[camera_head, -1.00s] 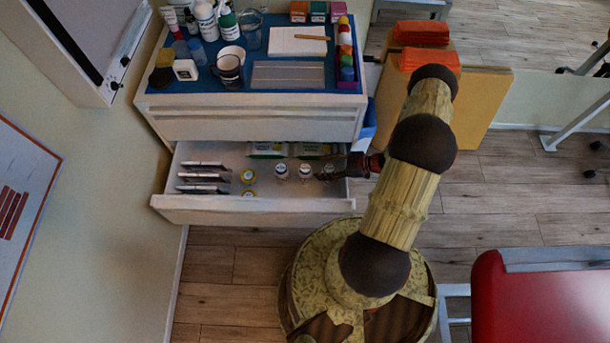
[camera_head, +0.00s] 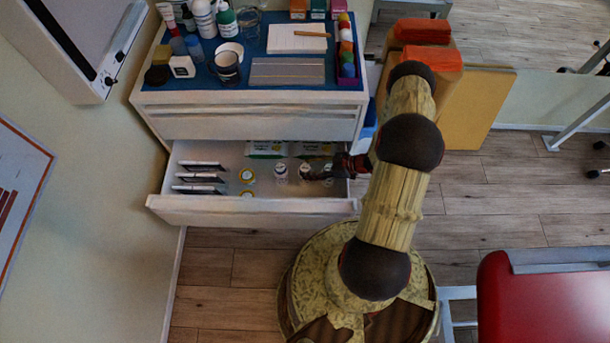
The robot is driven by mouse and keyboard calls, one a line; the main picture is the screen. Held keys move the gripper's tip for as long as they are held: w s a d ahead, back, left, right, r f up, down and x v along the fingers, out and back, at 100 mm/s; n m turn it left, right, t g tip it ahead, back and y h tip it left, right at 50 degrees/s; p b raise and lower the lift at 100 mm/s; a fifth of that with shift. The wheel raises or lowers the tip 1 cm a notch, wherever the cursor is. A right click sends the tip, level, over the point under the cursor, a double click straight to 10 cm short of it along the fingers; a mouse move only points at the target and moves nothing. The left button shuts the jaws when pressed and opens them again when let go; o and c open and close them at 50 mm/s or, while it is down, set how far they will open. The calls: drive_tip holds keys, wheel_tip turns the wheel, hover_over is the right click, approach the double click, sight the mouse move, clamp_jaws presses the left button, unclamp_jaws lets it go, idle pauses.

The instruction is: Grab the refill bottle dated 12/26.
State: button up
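The open drawer (camera_head: 212,212) of a white cabinet holds several small bottles. Two with yellow caps stand left of the middle, a yellow-capped bottle (camera_head: 247,175) and one nearer the drawer front (camera_head: 247,194). White-capped bottles stand to the right: one (camera_head: 280,171) is in clear view, another (camera_head: 304,170) is beside my gripper, and a third (camera_head: 328,169) is partly hidden by it. The dates on the labels are too small to read. My gripper (camera_head: 312,177) reaches into the drawer from the right, low among the white-capped bottles. I cannot tell whether its fingers are open or touch a bottle.
Dark flat packs (camera_head: 200,178) lie at the drawer's left, green-and-white packets (camera_head: 267,149) at its back. The cabinet top (camera_head: 200,97) above is crowded with bottles, a mug (camera_head: 228,67) and a notepad (camera_head: 297,37). A red padded bench (camera_head: 545,300) stands at lower right.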

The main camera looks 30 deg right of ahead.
clamp_jaws()
idle(0.5)
